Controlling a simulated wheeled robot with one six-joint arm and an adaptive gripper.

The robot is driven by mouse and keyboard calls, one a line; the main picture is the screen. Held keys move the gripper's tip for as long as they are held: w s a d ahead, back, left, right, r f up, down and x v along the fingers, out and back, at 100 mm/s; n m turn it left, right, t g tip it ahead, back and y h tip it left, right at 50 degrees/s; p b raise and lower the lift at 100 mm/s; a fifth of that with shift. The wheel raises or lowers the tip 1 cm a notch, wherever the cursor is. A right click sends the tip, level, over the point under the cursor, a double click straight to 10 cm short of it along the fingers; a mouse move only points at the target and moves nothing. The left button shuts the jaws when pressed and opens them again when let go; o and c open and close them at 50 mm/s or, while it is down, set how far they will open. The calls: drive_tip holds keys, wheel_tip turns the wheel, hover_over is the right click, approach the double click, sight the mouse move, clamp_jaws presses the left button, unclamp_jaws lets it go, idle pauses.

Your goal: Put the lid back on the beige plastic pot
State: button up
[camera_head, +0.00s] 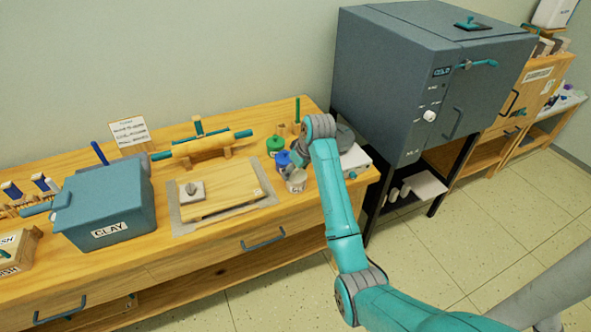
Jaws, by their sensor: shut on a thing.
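The beige plastic pot (296,185) stands on the wooden bench, in front of a blue-lidded pot and a green-lidded pot. It has a pale label on its front. My gripper (297,162) is just above the beige pot, pointing down, partly hidden by my teal and grey arm. It is shut on the lid, which is small and hard to make out here. I cannot tell whether the lid touches the pot's rim.
The blue-lidded pot (282,161) and green-lidded pot (275,146) stand close behind. A board (225,192) lies to the left, with a blue clay bin (105,208) beyond. A rolling pin (200,145) rests at the back. A grey kiln (420,80) stands at right.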

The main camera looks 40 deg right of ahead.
drive_tip(key=o, duration=0.9)
drive_tip(key=shift+c, duration=0.2)
drive_tip(key=shift+r, duration=3.5)
clamp_jaws()
drive_tip(key=shift+f, duration=2.05)
